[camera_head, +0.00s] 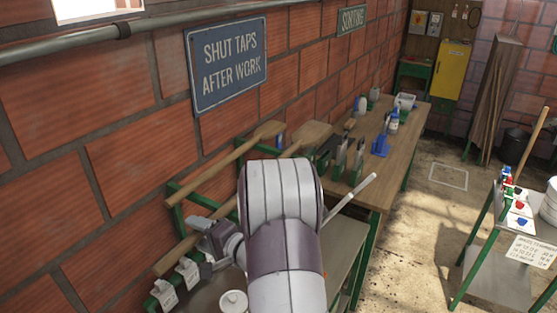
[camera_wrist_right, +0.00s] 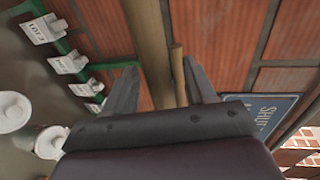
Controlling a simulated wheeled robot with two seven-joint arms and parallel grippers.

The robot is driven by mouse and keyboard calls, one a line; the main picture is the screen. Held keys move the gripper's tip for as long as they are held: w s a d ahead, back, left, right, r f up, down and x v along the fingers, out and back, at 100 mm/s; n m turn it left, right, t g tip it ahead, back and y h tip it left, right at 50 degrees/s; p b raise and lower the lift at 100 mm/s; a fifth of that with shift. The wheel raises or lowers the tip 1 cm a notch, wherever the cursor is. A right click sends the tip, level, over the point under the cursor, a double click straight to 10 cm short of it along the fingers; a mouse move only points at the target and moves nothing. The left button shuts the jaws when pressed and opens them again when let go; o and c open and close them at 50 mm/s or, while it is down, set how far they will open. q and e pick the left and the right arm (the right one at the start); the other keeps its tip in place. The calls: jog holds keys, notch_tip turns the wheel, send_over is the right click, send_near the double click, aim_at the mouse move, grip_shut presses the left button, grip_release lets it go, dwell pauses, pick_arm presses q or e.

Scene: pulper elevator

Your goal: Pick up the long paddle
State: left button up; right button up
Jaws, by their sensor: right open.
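Two wooden paddles lean along the brick wall on a green rack in the head view. The lower, longer-looking paddle (camera_head: 178,261) runs from the left front up behind my arm, where part of its shaft is hidden. The upper paddle (camera_head: 215,173) lies closer to the wall. My right gripper (camera_head: 207,240) is beside the lower shaft. In the wrist view the open jaws (camera_wrist_right: 160,66) face a thick near shaft (camera_wrist_right: 147,35), which shows between the fingers, and a thinner shaft end (camera_wrist_right: 177,70). Contact cannot be told. My left gripper is out of view.
Labelled white tags (camera_head: 187,272) hang on the green rack, also in the wrist view (camera_wrist_right: 67,63). A white lidded pot (camera_head: 233,301) stands close by. The wooden bench (camera_head: 372,185) holds bottles and tools. A small table (camera_head: 500,262) stands at right, with open floor between.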

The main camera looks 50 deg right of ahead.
jog(key=shift+w, duration=0.15)
jog(key=shift+c, duration=1.3)
grip_shut()
